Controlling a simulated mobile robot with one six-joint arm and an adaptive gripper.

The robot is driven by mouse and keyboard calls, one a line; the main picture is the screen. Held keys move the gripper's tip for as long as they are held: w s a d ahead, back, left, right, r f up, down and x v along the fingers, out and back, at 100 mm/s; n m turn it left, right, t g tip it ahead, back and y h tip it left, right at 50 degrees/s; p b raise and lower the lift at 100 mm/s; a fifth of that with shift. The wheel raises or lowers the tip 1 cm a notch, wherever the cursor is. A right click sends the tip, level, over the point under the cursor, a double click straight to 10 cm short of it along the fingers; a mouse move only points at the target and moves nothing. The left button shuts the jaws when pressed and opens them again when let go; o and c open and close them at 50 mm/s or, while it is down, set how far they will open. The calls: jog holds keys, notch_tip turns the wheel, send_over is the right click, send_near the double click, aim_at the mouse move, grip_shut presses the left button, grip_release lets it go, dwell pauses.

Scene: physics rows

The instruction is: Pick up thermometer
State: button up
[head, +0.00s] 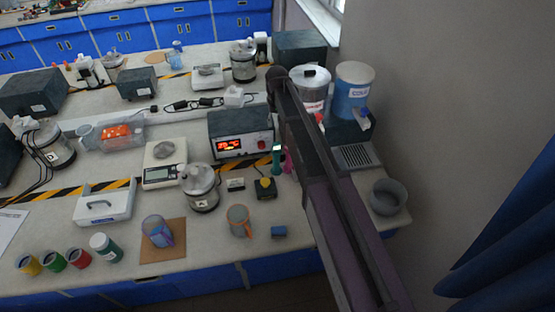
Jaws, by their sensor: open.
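A teal handheld device with a small lit screen, which looks like the thermometer (277,160), stands on the bench right of the grey box with a red display. A pink thing (288,160) is right beside it, partly hidden by my arm. My arm crosses the view from the lower right up to a dark joint near the back of the bench. My gripper does not show; I cannot tell where it is relative to the thermometer.
White and blue tubs (354,92) stand behind my arm.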

aim_at(276, 143)
jog(key=shift+f, duration=0.15)
notch_tip(276, 143, down, 8)
jog(key=b, duration=0.8)
jog(key=shift+f+b, duration=0.15)
jog(key=shift+b, duration=0.2)
jog(key=f+b, duration=0.3)
jog(key=shift+w+a+f, duration=0.15)
jog(key=shift+w, duration=0.1)
jog(key=shift+f+b, duration=0.95)
jog(key=shift+b, duration=0.15)
